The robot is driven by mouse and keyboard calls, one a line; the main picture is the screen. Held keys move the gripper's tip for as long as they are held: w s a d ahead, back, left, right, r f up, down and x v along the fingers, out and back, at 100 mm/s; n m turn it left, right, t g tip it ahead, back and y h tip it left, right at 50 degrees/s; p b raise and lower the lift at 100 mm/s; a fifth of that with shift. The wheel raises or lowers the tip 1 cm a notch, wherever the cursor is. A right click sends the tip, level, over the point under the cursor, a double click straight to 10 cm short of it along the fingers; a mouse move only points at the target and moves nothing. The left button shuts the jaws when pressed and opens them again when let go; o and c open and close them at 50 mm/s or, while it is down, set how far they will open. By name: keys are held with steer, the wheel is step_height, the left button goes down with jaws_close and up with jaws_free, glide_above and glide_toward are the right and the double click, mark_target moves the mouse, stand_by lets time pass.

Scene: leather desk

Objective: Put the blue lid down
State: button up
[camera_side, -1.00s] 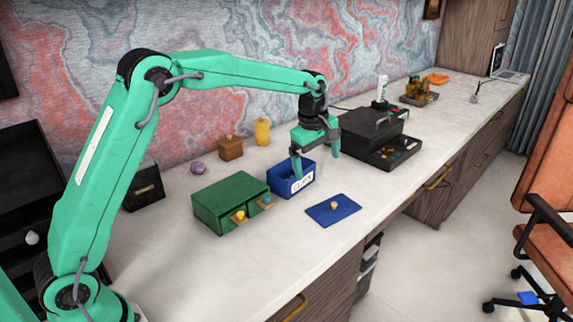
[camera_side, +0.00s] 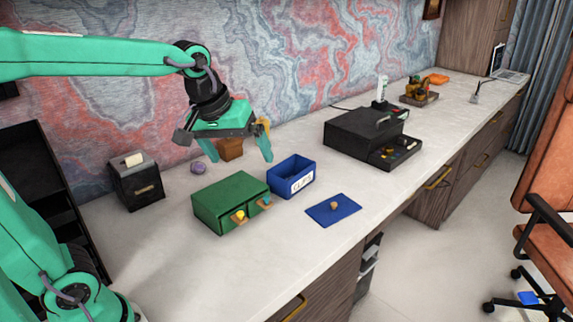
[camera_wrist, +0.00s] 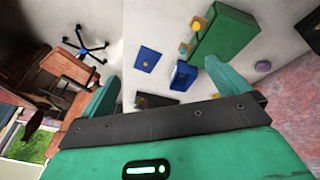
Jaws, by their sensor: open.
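The blue lid (camera_side: 334,210) lies flat on the pale desk with its wooden knob up, in front and to the right of the blue box labelled "CLIPS" (camera_side: 303,183). The box is open at the top. In the wrist view the lid (camera_wrist: 147,60) and the blue box (camera_wrist: 183,75) lie apart. My gripper (camera_side: 240,158) is open and empty. It is raised above the desk, behind the green drawer box and away from the lid.
The green drawer box (camera_side: 231,200) stands left of the blue box. A wooden canister (camera_side: 230,149) is behind my gripper's fingers, and a purple ball (camera_side: 198,167) lies nearby. A black case (camera_side: 362,135) stands to the right. The desk around the lid is clear.

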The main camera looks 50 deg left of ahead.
steer(key=s+f+m, duration=0.2)
steer(key=s+m, duration=0.1)
steer(key=s, duration=0.3)
steer(key=s+f+m+t, duration=0.1)
steer(key=s+f+m, duration=0.1)
steer(key=s, duration=0.4)
steer(key=shift+s+a+m, duration=0.15)
steer(key=shift+a+m, duration=0.05)
steer(key=shift+m, duration=0.3)
